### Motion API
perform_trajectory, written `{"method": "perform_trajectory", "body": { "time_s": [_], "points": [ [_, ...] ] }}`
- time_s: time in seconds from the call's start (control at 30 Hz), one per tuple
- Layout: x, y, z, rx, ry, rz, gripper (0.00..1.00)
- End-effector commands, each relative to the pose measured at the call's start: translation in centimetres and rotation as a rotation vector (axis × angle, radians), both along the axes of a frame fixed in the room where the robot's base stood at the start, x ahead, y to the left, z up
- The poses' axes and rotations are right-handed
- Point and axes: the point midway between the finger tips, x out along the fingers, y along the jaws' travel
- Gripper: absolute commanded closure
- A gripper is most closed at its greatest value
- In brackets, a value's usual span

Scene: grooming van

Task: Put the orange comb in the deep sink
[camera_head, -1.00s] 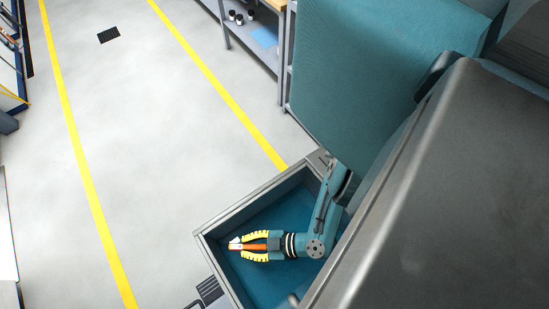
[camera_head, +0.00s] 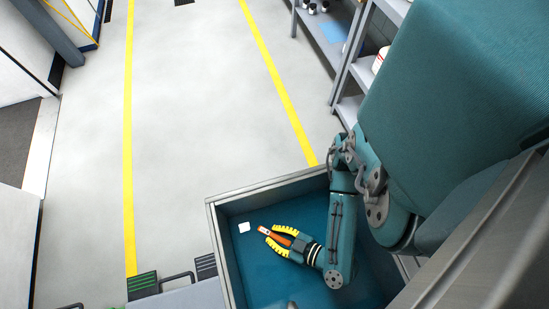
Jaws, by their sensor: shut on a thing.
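The deep sink (camera_head: 219,250) is a large blue-green basin with a grey rim, at the bottom centre of the head view. My gripper (camera_head: 271,236), with yellow fingers, is over the inside of the sink. It is shut on the orange comb (camera_head: 277,238), which lies lengthwise between the fingers with its end poking past the tips. The fingers hide part of the comb. I cannot tell how high the comb is above the sink floor or whether it touches it.
A small white block (camera_head: 244,227) shows inside the sink, left of the comb. Grey shelves (camera_head: 331,45) stand at the upper right. The pale floor (camera_head: 195,110) with yellow lines is open. A grey unit (camera_head: 185,297) with a handle stands left of the sink.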

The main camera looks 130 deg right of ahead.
Motion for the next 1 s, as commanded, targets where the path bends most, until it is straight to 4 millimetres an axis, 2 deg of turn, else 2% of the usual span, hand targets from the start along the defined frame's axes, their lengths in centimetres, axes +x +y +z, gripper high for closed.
{"method": "perform_trajectory", "body": {
  "time_s": [0.03, 0.1, 0.17, 0.4, 0.87, 0.9, 1.0],
  "points": [
    [0.0, 0.0, -1.3, -0.001, 0.001, -0.001, 1.0],
    [0.0, 0.0, -2.6, 0.0, 0.0, -0.001, 1.0],
    [0.0, 0.0, -3.1, -0.001, 0.0, -0.001, 1.0],
    [0.0, 0.0, -2.9, 0.0, 0.0, -0.001, 1.0],
    [0.0, 0.0, -4.1, 0.0, 0.001, 0.0, 1.0],
    [0.0, 0.0, -4.1, 0.0, 0.001, 0.0, 0.79],
    [0.0, 0.0, -4.1, 0.0, 0.001, 0.0, 0.61]
  ]
}}
